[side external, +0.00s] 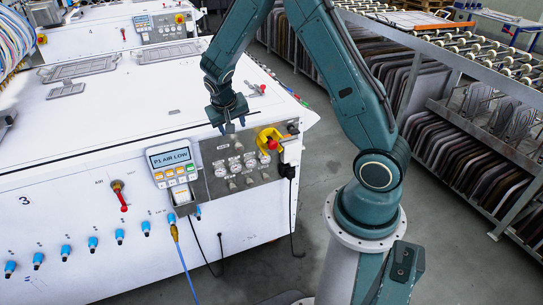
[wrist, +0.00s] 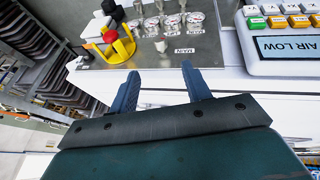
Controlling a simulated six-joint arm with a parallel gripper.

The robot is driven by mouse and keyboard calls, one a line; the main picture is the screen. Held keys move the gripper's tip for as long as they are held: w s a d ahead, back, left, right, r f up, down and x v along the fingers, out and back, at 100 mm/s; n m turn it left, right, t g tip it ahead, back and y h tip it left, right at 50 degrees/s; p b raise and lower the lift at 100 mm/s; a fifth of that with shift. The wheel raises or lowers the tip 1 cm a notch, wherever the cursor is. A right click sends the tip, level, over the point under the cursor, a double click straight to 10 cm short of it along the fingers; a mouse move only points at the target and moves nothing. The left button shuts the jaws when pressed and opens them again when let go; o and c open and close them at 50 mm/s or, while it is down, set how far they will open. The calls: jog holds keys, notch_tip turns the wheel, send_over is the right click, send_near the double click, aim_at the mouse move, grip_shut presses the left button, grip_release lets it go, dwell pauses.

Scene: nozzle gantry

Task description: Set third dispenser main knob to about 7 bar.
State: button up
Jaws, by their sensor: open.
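The machine marked 3 (side external: 60,190) carries a grey control panel (side external: 212,150) on its front corner. In the wrist view a small pale knob (wrist: 162,43) sits on the panel beside a label reading MAIN (wrist: 184,51). The knob's pointer angle is too small to read. Several round gauges (wrist: 172,22) sit beyond it; their needles cannot be read. My gripper (wrist: 158,72) is open and empty, its two fingers apart on the near side of the knob and not around it. In the side view my gripper (side external: 228,127) hangs by the panel's upper edge.
A yellow-guarded red button (side external: 269,140) stands out at the panel's right. A handheld display (side external: 170,160) reading P1 AIR LOW is left of the gauges. A red-handled valve (side external: 119,195) is farther left. The machine's white top is mostly clear.

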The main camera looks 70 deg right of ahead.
aim_at(239, 146)
jog(key=shift+x, duration=6.9)
jog(key=shift+c, duration=0.5)
jog(key=c, duration=0.9)
